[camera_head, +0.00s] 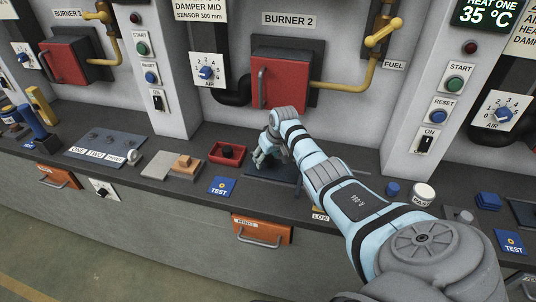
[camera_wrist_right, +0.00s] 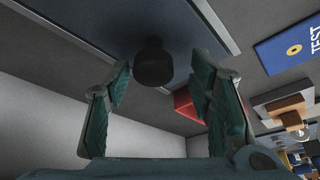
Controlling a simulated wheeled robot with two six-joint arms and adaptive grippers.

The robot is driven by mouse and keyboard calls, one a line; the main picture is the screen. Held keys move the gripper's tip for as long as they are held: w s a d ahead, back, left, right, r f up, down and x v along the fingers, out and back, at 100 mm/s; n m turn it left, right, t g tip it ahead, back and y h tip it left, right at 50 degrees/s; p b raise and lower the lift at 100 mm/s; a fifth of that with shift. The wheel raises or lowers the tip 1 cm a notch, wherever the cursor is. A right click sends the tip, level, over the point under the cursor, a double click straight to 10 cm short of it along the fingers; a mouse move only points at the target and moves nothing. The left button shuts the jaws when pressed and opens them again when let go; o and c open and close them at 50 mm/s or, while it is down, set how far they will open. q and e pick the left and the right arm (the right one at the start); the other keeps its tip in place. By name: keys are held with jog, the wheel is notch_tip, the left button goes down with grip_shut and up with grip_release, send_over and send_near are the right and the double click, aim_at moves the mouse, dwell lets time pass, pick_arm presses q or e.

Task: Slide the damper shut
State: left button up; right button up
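My right gripper (camera_head: 262,158) reaches down to the counter in front of burner 2, over a dark blue-grey plate (camera_head: 285,172). In the right wrist view my right gripper (camera_wrist_right: 165,95) is open. Its two green-padded fingers stand apart with nothing between the pads. A dark round knob (camera_wrist_right: 153,64) stands on the blue-grey plate (camera_wrist_right: 100,15), just beyond the gap between the fingertips. I see no finger touching it. In the head view the knob is hidden by my gripper and arm. A "LOW" label (camera_head: 320,215) shows beside my arm. My left gripper is not in view.
A red tray (camera_head: 216,158) with a dark object lies left of the gripper. A blue TEST card (camera_head: 222,186) and a wooden block (camera_head: 182,165) on a pale board are further left. The red burner box (camera_head: 280,80) stands behind. Blue and white round items (camera_head: 423,195) are to the right.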

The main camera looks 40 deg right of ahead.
aim_at(274, 176)
jog(key=shift+s+d, duration=0.1)
jog(key=shift+s+r, duration=0.2)
jog(key=shift+r, duration=0.25)
jog(key=v, duration=1.1)
jog(key=shift+w, duration=0.15)
jog(key=shift+a+f, duration=0.1)
jog(key=shift+a, duration=0.15)
